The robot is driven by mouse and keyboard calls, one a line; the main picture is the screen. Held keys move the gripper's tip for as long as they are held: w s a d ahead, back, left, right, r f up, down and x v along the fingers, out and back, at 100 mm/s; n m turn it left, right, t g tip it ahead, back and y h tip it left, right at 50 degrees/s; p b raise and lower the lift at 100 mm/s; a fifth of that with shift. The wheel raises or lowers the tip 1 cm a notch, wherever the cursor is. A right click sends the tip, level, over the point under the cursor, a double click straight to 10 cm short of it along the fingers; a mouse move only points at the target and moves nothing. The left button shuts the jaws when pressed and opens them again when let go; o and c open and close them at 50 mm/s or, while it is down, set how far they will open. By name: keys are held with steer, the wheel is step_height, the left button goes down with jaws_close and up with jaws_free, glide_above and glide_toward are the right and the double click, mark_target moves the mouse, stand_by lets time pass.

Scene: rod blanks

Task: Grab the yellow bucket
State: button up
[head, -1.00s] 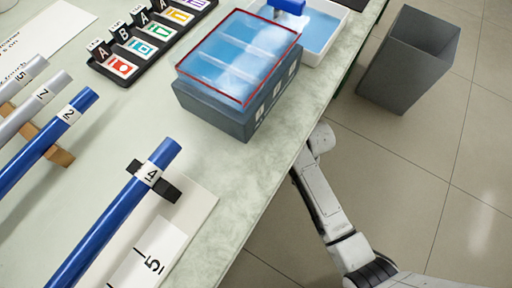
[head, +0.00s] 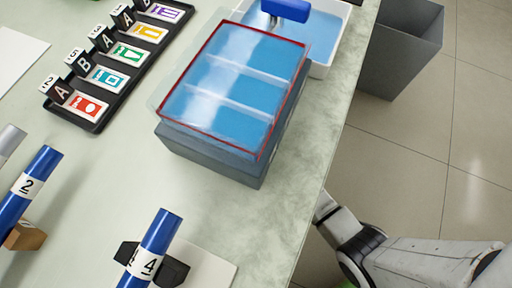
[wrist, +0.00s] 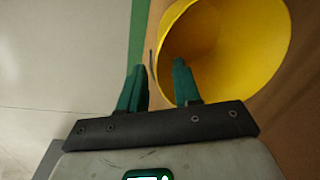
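The yellow bucket (wrist: 255,45) is in the wrist view at upper right, its round opening facing the camera. It is cut off by the top edge. My gripper (wrist: 158,66) is open, with its two green fingers apart. The right finger overlaps the bucket's opening near its left rim, and the left finger is outside the rim. I cannot tell how deep the right finger reaches or whether either finger touches the bucket. The bucket and gripper are out of the head view, where only part of my arm shows at lower right.
A brown surface with a green edge (wrist: 138,35) lies around the bucket. In the head view, the table holds a clear-lidded blue box (head: 235,85), a black card tray (head: 115,70), blue rods (head: 160,230) and a white tub (head: 325,40). A grey bin (head: 395,50) stands on the floor.

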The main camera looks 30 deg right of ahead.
steer(key=f+b, duration=0.2)
steer(key=f, duration=0.1)
steer(key=f+b, duration=0.1)
steer(key=f, duration=0.1)
steer(key=shift+w+a, duration=0.25)
steer(key=shift+a, duration=0.05)
jaws_close()
